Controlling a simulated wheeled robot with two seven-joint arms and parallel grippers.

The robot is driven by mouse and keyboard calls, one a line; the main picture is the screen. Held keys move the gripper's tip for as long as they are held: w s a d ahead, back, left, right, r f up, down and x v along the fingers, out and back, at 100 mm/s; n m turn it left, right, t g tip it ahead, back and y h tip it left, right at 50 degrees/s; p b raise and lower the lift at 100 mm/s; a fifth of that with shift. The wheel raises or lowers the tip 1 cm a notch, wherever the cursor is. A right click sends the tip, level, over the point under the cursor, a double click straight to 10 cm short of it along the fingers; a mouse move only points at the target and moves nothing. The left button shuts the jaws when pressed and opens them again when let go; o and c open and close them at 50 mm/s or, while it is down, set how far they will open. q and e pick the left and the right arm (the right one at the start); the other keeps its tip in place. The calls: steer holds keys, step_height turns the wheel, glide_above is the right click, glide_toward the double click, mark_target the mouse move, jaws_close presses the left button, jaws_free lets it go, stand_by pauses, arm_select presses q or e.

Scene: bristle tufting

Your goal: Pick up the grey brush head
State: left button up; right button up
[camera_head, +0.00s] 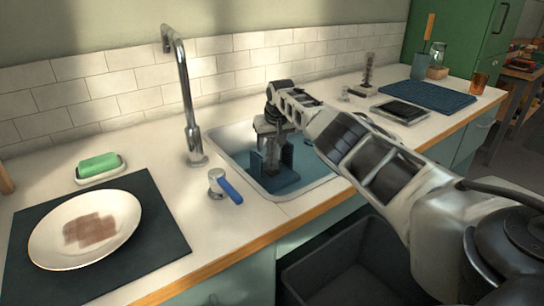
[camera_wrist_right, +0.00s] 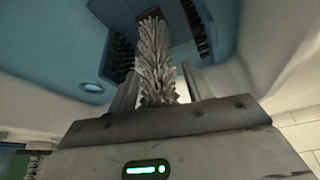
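The grey brush head (camera_wrist_right: 157,58) is a tapered, bristly piece in the middle of the right wrist view. It stands between the two fingers of my right gripper (camera_wrist_right: 162,82). A small gap shows between the brush and the right-hand finger, so the gripper looks open around it. In the head view my right gripper (camera_head: 270,136) reaches down into the sink, and the brush head cannot be made out there. A blue holder (camera_head: 287,158) with black bristle strips (camera_wrist_right: 121,56) is beside the fingers. My left gripper is not in view.

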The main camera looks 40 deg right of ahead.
steer(key=c, duration=0.8)
